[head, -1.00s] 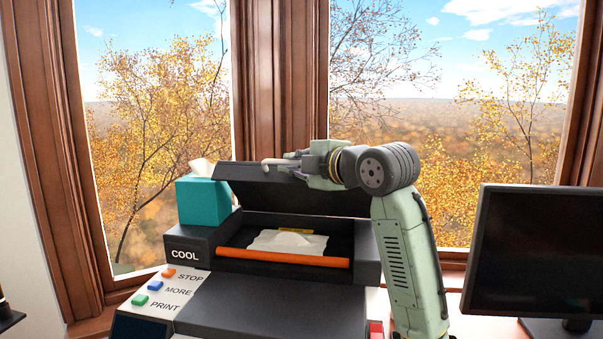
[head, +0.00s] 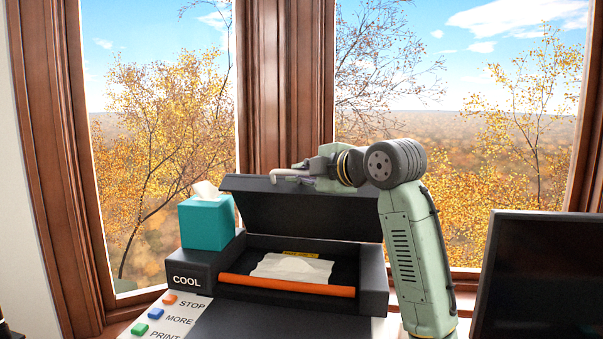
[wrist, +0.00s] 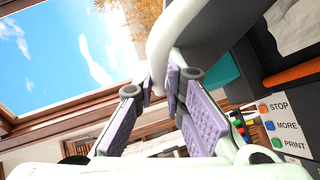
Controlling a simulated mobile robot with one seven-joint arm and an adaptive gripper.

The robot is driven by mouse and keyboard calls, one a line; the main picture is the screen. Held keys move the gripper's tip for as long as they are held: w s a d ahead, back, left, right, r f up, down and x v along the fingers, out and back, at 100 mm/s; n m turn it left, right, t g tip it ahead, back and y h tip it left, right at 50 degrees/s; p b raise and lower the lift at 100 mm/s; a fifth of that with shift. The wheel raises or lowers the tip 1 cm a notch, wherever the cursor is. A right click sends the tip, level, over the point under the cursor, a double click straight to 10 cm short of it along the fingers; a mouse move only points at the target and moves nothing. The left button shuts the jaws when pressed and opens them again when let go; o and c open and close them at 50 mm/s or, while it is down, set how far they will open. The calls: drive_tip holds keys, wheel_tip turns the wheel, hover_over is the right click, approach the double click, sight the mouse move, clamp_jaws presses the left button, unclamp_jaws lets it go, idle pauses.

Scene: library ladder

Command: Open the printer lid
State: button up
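The printer (head: 200,268) is dark grey, and its lid (head: 305,212) stands raised and tilted at the back, exposing the inside. A pale curved handle (head: 298,165) is at the lid's upper edge. It also shows large in the wrist view (wrist: 180,30). My gripper (head: 292,176) is at the lid's top edge. In the wrist view my gripper's purple-padded fingers (wrist: 160,88) close in on both sides of the handle's end. The exact contact is partly hidden.
A teal tissue box (head: 207,222) stands on the printer's left. An orange roller (head: 287,285) and white paper (head: 292,267) are in the opening. STOP, MORE and PRINT buttons (head: 155,313) are at the front left. A dark monitor (head: 540,280) stands at right. Windows are behind.

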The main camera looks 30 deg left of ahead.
drive_tip(key=o, duration=0.4)
drive_tip(key=shift+w+f, duration=0.2)
drive_tip(key=shift+f, duration=0.05)
drive_tip(key=shift+c, duration=0.2)
drive_tip(key=shift+r, duration=0.1)
drive_tip(key=v, duration=1.2)
drive_tip(key=shift+s, duration=0.15)
